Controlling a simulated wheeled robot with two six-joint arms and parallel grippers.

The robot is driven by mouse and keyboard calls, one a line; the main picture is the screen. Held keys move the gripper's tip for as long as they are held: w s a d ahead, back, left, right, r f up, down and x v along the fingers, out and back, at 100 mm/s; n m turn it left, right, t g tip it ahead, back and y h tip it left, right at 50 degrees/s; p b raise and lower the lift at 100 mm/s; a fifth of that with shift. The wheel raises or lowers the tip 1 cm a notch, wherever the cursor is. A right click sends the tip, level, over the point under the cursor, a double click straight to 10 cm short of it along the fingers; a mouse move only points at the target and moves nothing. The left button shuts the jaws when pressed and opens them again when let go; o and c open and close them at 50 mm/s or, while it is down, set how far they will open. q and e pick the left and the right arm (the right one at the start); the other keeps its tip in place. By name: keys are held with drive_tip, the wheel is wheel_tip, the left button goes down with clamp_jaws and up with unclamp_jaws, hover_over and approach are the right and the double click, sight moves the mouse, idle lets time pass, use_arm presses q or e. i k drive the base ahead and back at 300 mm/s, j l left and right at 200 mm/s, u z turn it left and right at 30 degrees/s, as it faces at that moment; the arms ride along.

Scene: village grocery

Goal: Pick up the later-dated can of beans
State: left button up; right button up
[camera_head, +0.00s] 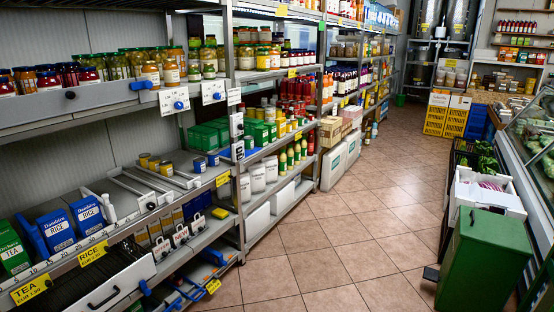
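Neither of my grippers shows in the head view. A few small yellow-and-dark cans or jars stand at the back of the middle shelf on the left, one of them here (166,168). The labels and any dates on all of these are too small to read, so I cannot tell which are beans or which is dated later.
Metal shelving (232,110) runs along the left, with jars above and blue rice boxes (55,232) at lower left. The tiled aisle (330,240) is clear in the middle. A green bin (485,262) and white crate (488,192) stand at right, beside a glass counter (530,135).

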sight(200, 165)
drive_tip(key=i+l+z, duration=0.1)
drive_tip(key=i+z, duration=0.35)
drive_tip(key=i, duration=0.9)
